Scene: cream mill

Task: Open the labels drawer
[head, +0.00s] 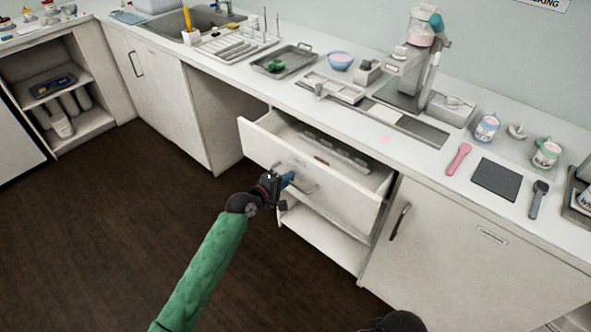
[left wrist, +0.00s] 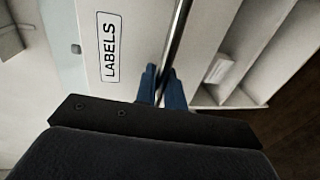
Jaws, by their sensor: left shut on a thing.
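The labels drawer (head: 310,178) stands pulled out from the counter in the head view, with strip-like items lying inside it. Its front carries a "LABELS" sign, which reads clearly in the left wrist view (left wrist: 110,48). My left gripper (head: 288,180) is at the drawer front, its blue fingers (left wrist: 162,88) shut on the metal drawer handle (left wrist: 178,38). In the head view the gripper partly hides the handle. Only a dark rounded piece shows at the bottom edge of the head view; my right gripper's fingers do not show.
Below the drawer is an open shelf (head: 325,235). A closed cabinet door with a dark handle (head: 400,221) is to the right. The countertop holds a machine (head: 412,65), cups and a dark mat (head: 496,179). The dark floor (head: 110,235) at left is clear.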

